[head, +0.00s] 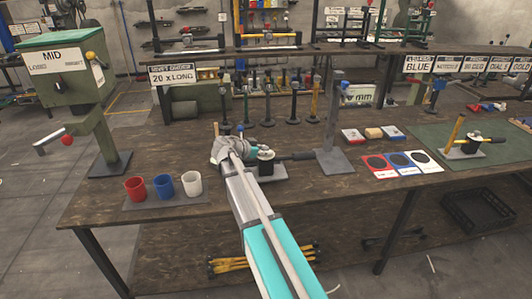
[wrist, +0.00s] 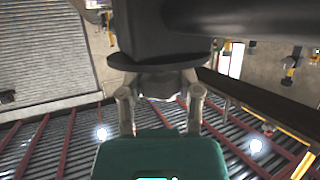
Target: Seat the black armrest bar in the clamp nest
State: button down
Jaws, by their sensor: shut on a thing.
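My gripper (head: 250,150) is over the middle of the bench, at the end of my outstretched arm. In the wrist view my gripper (wrist: 160,95) has both fingers closed on a black part with a round flange. The black armrest bar (head: 298,156) extends right from the gripper, roughly level, toward a grey post; it also fills the top of the wrist view (wrist: 250,18). A grey plate (head: 275,175), apparently the clamp nest's base, lies below, partly hidden by my arm. I cannot tell whether the bar touches the nest.
A grey post (head: 335,125) on a flat base stands just right of the bar. Red (head: 135,188), blue (head: 164,184) and white (head: 192,184) cups stand at front left. Coloured cards (head: 400,163) lie right. A similar fixture (head: 462,150) sits on a green mat. Several upright tools stand behind.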

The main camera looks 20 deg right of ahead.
jog(key=shift+w+d+f+b, duration=0.15)
jog(key=shift+w+f+b, duration=0.15)
jog(key=shift+w, duration=0.25)
jog(key=shift+w+d+f+b, duration=0.1)
jog(key=shift+w+f+b, duration=0.15)
jog(key=shift+w, duration=0.3)
jog(key=shift+w+d, duration=0.25)
jog(key=shift+w, duration=0.5)
jog(key=shift+w+d, duration=0.2)
jog(key=shift+w, duration=0.6)
jog(key=shift+w+d, duration=0.25)
jog(key=shift+w, duration=0.5)
jog(key=shift+f+b, duration=1.35)
jog(key=shift+f, duration=0.05)
dwell(0.6)
jog(key=shift+c, duration=1)
grip_release()
jog(key=shift+r, duration=0.1)
